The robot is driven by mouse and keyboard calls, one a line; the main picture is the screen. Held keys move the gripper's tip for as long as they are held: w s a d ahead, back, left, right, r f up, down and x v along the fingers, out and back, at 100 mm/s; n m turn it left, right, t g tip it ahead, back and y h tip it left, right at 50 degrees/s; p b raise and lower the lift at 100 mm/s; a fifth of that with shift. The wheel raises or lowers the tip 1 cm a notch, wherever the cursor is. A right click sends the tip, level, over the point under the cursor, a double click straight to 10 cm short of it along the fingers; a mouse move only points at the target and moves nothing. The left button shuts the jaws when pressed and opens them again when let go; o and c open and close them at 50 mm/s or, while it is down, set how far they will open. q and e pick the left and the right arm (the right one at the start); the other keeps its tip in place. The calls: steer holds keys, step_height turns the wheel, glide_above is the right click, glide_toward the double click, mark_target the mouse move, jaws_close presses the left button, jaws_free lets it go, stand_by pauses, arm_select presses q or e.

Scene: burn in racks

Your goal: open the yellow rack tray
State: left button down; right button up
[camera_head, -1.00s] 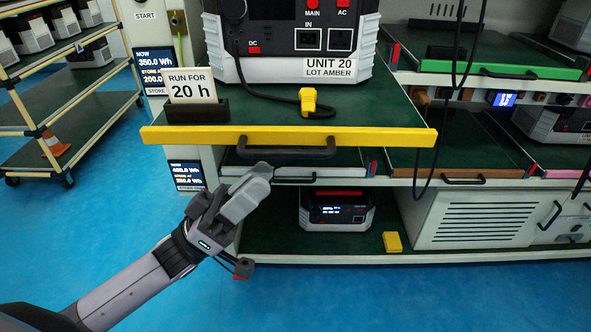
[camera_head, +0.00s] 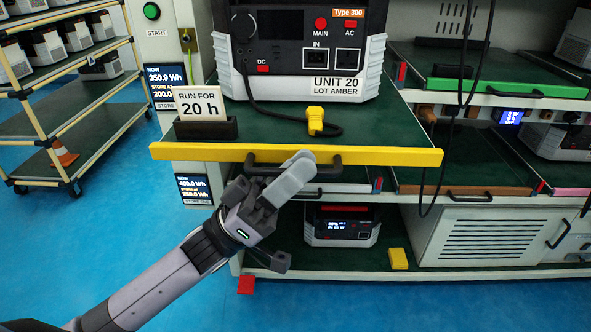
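The yellow rack tray (camera_head: 225,152) sticks out from the rack past the lower tray fronts, its dark handle (camera_head: 332,168) under the front edge. It carries a power unit labelled UNIT 20 (camera_head: 300,88), a card reading RUN FOR 20 h (camera_head: 201,104) in a black holder, and a yellow plug (camera_head: 316,120) on a black cable. My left gripper (camera_head: 298,176) is at the handle, its light grey finger covering the middle of the handle and part of the yellow edge. I cannot tell whether it touches or encloses the handle. My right gripper is not in view.
A green-edged tray (camera_head: 486,87) and a brown-edged tray (camera_head: 460,189) are at the right. Below are another power unit (camera_head: 341,224) and a yellow block (camera_head: 398,259). A wheeled trolley (camera_head: 75,165) stands left. Dark cables hang at the right. The blue floor in front is clear.

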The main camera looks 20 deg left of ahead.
arm_select(q)
steer(key=shift+s+d+f+p, duration=0.1)
steer(key=shift+s+d+p, duration=0.3)
steer(key=shift+s, duration=0.55)
steer(key=shift+s+d+p, duration=0.2)
steer(key=shift+s+p, duration=0.35)
steer(key=shift+s, duration=0.4)
steer(key=shift+s+d+f+p, duration=0.1)
steer(key=shift+s+d+p, duration=0.3)
steer(key=shift+s, duration=0.55)
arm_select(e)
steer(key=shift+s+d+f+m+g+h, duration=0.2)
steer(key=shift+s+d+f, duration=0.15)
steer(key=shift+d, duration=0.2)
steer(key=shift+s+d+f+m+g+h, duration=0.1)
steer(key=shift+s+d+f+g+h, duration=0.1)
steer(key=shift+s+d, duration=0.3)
arm_select(q)
steer(key=c, duration=1.3)
jaws_free()
steer(key=shift+a, duration=0.1)
steer(key=shift+o, duration=0.4)
steer(key=shift+s+r, duration=0.1)
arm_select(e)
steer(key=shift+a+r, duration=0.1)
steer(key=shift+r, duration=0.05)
